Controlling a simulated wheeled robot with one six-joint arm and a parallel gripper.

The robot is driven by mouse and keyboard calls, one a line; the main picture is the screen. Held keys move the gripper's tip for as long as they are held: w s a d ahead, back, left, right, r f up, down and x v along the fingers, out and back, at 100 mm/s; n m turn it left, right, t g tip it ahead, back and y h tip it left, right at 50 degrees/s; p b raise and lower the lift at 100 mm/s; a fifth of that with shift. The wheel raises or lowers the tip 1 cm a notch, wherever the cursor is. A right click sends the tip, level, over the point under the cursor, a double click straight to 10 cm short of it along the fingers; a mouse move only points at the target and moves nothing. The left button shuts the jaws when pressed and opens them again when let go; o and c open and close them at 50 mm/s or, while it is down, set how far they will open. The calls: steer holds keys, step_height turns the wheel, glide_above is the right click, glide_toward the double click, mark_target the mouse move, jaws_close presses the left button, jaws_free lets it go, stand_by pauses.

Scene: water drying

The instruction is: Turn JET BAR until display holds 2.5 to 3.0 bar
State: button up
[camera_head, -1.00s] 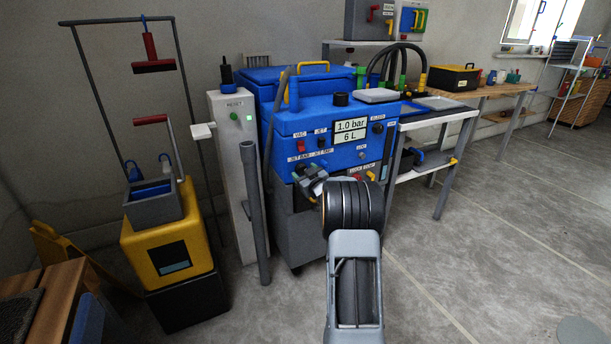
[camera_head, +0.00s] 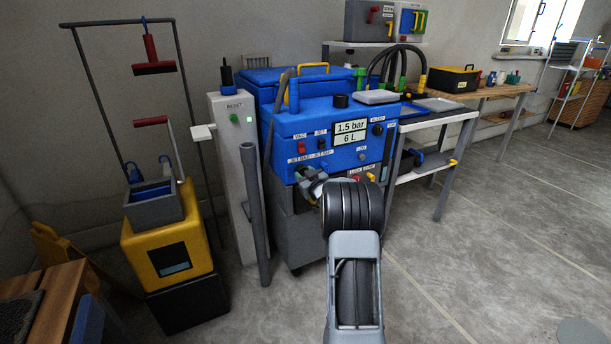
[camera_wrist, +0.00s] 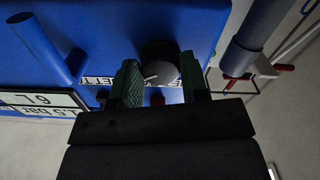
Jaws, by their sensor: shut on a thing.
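The blue machine (camera_head: 345,108) carries a white display (camera_head: 350,132) reading 1.5 bar and 6 L. The display also shows, rotated, at the left of the wrist view (camera_wrist: 42,101). My gripper (camera_wrist: 160,80) is at the lower left of the machine's front panel, by the JET BAR label (camera_head: 303,157). In the wrist view it is shut on a dark round knob (camera_wrist: 160,68) with a pale pointer line, one green-padded finger on each side. In the head view my gripper and wrist hide the knob.
VAC and JET switches (camera_head: 301,147) sit above the label. A grey upright pipe (camera_head: 254,215) and a pale RESET post (camera_head: 235,170) stand left of the machine. A yellow bucket unit (camera_head: 168,250) is further left.

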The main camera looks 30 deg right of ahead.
steer(key=shift+r, duration=0.1)
steer(key=shift+a+m+p, duration=0.15)
steer(key=shift+m+p, duration=2.6)
steer(key=shift+m, duration=1.3)
steer(key=shift+a+m+p, duration=0.1)
steer(key=shift+m+p, duration=2.65)
steer(key=shift+m, duration=1.3)
steer(key=o, duration=0.9)
steer(key=shift+o, duration=0.2)
steer(key=shift+s, duration=0.1)
steer(key=s+a+p, duration=0.2)
steer(key=s, duration=1.1)
steer(key=shift+s, duration=0.25)
